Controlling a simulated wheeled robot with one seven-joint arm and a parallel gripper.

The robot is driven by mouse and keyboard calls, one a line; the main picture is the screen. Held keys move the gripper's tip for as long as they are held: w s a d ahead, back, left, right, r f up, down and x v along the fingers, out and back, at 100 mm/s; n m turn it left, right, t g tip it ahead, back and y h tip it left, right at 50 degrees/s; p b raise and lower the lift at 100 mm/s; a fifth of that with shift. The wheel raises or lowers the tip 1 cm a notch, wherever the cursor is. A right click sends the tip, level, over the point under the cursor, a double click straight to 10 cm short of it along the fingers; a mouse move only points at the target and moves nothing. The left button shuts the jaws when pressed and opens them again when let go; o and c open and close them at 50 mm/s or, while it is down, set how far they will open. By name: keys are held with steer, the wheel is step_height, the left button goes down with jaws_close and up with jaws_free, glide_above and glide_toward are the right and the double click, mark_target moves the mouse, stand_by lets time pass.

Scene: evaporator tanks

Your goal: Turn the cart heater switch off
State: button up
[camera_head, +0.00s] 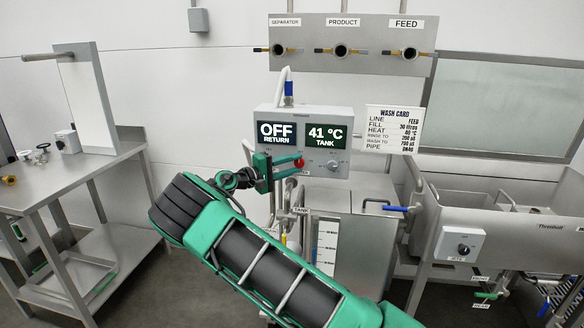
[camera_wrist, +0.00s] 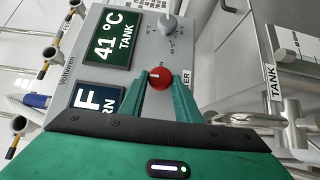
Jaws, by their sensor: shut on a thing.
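The cart control box (camera_head: 337,165) carries two displays, "OFF RETURN" and "41 °C TANK". A red knob (camera_wrist: 160,77) sits on the box face below the displays, with a white mark on it. Its label is mostly hidden behind a finger; only "ER" shows. My gripper (camera_head: 290,166) is at the lower left of the box, and its green fingers are shut on the red knob, one on each side. In the head view the red knob (camera_head: 299,163) shows only in part. A grey dial (camera_wrist: 168,23) is to its right on the box, apart from the fingers.
A wash card (camera_head: 392,130) is right of the box. The steel tank (camera_head: 352,235) with a blue-handled lever is below it. A steel sink (camera_head: 500,235) is on the right, and a steel bench (camera_head: 60,180) on the left. Pipe outlets (camera_head: 340,50) are above.

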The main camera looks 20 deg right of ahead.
steer(key=shift+w+a+f, duration=0.1)
steer(key=shift+a+f, duration=0.1)
steer(key=shift+f, duration=0.05)
steer(key=o, duration=1)
steer(key=shift+d, duration=0.1)
steer(key=shift+r, duration=0.1)
steer(key=a, duration=0.3)
steer(key=s+a, duration=0.1)
steer(key=a, duration=0.3)
steer(key=s+a, duration=0.1)
steer(key=a, duration=0.2)
steer(key=shift+a, duration=0.35)
